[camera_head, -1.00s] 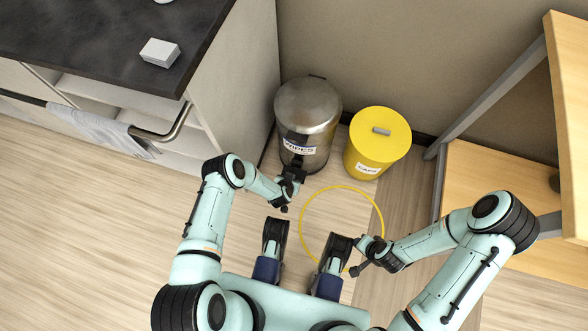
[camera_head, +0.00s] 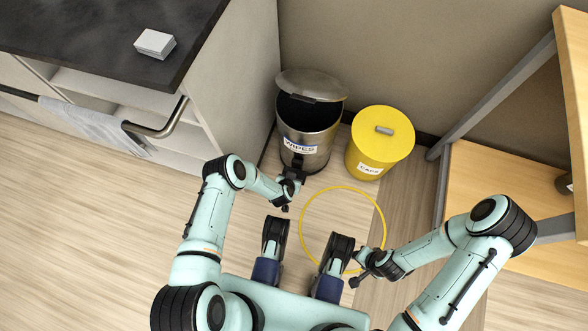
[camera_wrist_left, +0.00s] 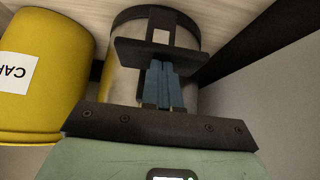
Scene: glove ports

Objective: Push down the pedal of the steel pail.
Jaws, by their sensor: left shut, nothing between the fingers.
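The steel pail (camera_head: 308,143) stands against the wall by the counter, with a label reading "WIPES" on its front. Its lid (camera_head: 312,85) is raised and the dark inside shows. My left gripper (camera_head: 297,172) is at the foot of the pail's front. In the left wrist view, its blue fingers (camera_wrist_left: 162,84) are together with nothing between them, against the dark pedal (camera_wrist_left: 130,52) at the base of the pail (camera_wrist_left: 124,83). My right gripper (camera_head: 357,268) is low at the right, away from the pail; its fingers are too small to read.
A yellow bin (camera_head: 378,145) labelled "CAPS" stands close to the right of the pail. A counter (camera_head: 100,40) with a small white box (camera_head: 155,43) is at the left. A yellow ring (camera_head: 303,222) marks the floor. A wooden shelf unit (camera_head: 475,170) stands at the right.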

